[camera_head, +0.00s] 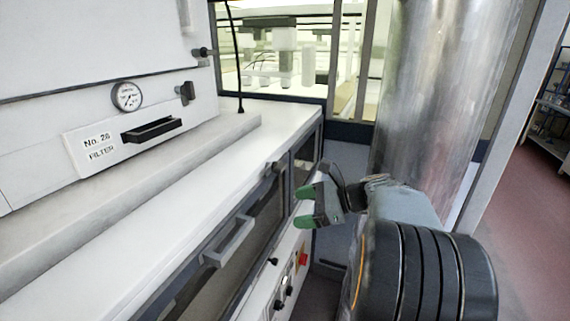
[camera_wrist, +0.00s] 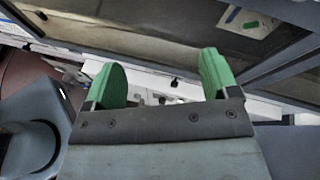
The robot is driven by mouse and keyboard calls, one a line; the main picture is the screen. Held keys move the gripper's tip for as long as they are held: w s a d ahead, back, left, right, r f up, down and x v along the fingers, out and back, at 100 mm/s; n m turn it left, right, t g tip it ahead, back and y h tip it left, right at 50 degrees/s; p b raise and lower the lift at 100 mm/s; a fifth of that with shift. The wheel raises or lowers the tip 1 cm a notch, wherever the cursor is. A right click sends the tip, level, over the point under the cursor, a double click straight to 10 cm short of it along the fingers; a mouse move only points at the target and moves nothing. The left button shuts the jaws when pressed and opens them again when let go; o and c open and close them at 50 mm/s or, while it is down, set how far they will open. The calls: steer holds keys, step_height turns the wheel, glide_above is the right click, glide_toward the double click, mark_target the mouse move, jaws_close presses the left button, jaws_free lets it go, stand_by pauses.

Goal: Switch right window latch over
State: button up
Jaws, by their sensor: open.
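The front window (camera_head: 265,210) is a dark pane in a grey frame on the white cabinet's front. A small grey latch-like piece (camera_head: 275,168) sits at its upper right edge. A small black knob (camera_head: 272,261) sits at its lower edge; I cannot tell for certain which is the right window latch. My gripper (camera_head: 303,206) has green fingertips and is open and empty, to the right of the window. In the wrist view, its two fingers (camera_wrist: 162,75) stand apart, with a small black knob (camera_wrist: 173,82) on a pale panel beyond the gap.
A grey bar handle (camera_head: 228,242) sticks out from the window. Below are dark knobs and a red switch (camera_head: 302,258). A shiny metal cylinder (camera_head: 425,100) stands behind my arm. A gauge (camera_head: 127,96) and filter drawer (camera_head: 140,130) are at left. Open red floor (camera_head: 525,230) lies far right.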

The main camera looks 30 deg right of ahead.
mark_target(284, 168)
steer(key=d+r+m+t, duration=0.5)
steer(key=d, duration=0.4)
steer(key=shift+y, duration=0.4)
steer(key=p+x, duration=0.1)
steer(key=x, duration=0.3)
steer(key=p+x, duration=0.1)
steer(key=x, duration=0.4)
steer(key=p+x, duration=0.1)
steer(key=x, duration=0.3)
steer(key=shift+w+d+r+p, duration=0.15)
steer(key=shift+w+p, duration=0.25)
steer(key=shift+w, duration=0.05)
